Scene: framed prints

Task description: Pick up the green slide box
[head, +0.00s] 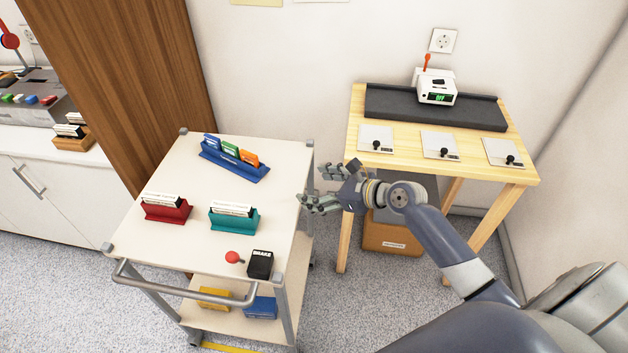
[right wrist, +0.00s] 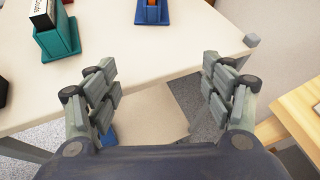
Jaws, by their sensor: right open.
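The green slide box (head: 230,149) stands in a blue rack (head: 233,170) at the back of the cart top, between a blue box (head: 212,142) and an orange box (head: 249,158). My right gripper (head: 312,188) is open and empty near the cart's right edge, to the right of the rack and apart from it. In the right wrist view its fingers (right wrist: 158,75) are spread, with one end of the blue rack (right wrist: 152,13) at the top edge. The green box cannot be made out there. My left gripper is not in view.
A red holder (head: 166,212) and a teal holder (head: 234,221) with white-labelled slides stand on the cart (head: 185,245). A black box (head: 260,264) and red knob (head: 233,257) sit at its front. A wooden table (head: 357,135) stands at right. The cart top's right side is clear.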

